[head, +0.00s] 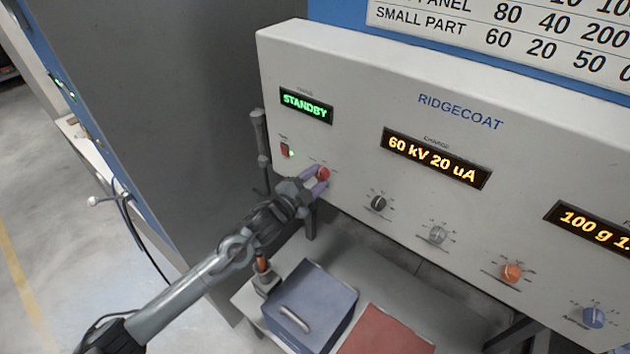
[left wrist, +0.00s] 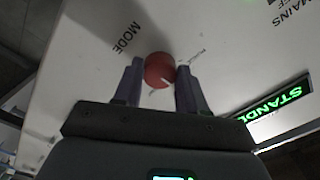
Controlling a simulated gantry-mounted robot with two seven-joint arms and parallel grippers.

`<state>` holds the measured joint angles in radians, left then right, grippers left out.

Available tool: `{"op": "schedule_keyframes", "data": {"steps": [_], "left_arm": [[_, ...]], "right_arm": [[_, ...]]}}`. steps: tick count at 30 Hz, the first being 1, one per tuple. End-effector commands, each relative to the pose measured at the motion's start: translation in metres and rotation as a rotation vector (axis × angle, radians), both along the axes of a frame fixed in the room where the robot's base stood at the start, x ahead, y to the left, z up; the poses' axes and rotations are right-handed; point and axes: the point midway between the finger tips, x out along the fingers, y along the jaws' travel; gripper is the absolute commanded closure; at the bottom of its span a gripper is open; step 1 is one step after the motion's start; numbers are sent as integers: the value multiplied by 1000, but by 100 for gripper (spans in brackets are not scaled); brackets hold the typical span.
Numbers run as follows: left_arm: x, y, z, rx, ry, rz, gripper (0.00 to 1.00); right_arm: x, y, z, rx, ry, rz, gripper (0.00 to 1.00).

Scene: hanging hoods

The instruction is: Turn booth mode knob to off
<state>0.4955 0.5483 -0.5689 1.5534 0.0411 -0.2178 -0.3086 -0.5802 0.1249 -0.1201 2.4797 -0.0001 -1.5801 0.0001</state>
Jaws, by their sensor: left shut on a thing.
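The booth mode knob (head: 323,173) is a small red round knob on the white control panel (head: 345,95), below the green STANDBY display (head: 306,105). My left gripper (head: 317,180) is shut on it, with purple fingers on either side. In the left wrist view the red knob (left wrist: 159,70) sits between the two fingertips (left wrist: 158,82), with a pale pointer mark on its face. The word MODE is printed beside it. The other labels around the knob are too small or blurred to read surely. My right gripper is not in view.
A red switch (head: 285,150) is left of the knob. A black knob (head: 378,203), a grey knob (head: 437,235), an orange knob (head: 512,272) and a blue knob (head: 593,318) run along the panel to the right. A blue-grey box (head: 318,296) stands on the shelf below.

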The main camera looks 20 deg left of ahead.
Motion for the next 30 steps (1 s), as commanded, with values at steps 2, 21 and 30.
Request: {"op": "schedule_keyframes", "data": {"steps": [2,21,30], "left_arm": [[0,0,0,21,-7,-1,90],[0,0,1,48,-15,-1,48],[0,0,0,47,-15,0,34]], "right_arm": [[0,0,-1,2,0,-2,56],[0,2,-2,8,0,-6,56],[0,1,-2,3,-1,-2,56]]}}
